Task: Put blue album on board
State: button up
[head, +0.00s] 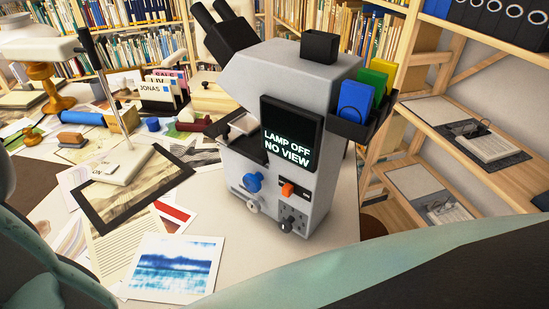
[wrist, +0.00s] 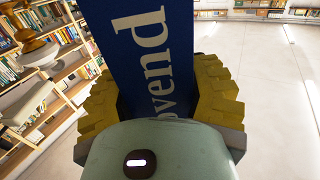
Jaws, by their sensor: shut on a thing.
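My gripper (wrist: 158,95) is shut on the blue album (wrist: 137,42), seen in the wrist view. Its yellow padded fingers press on the album from left and right. The album is dark blue with large pale letters, of which "ovend" is readable; its lower part is hidden behind my gripper's body. Neither my gripper nor the album shows clearly in the head view. On the wooden shelves at the right of the head view lie flat grey boards, an upper one (head: 432,108) and a lower one (head: 413,180), with dark inserts and pale blocks. I cannot tell which board is meant.
A grey microscope-like machine (head: 240,178) reading "LAMP OFF NO VIEW" stands on the table, with a rack of coloured cards at its side. Prints (head: 175,265) and papers cover the table's left. Black binders (head: 490,20) fill the top right shelf. Open floor (wrist: 265,90) shows in the wrist view.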

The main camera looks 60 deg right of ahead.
jog(key=shift+w+a+f, duration=0.1)
jog(key=shift+w+f, duration=0.2)
jog(key=o, duration=1.3)
jog(key=shift+s+f, duration=0.15)
jog(key=shift+f, duration=0.05)
jog(key=shift+s, duration=0.1)
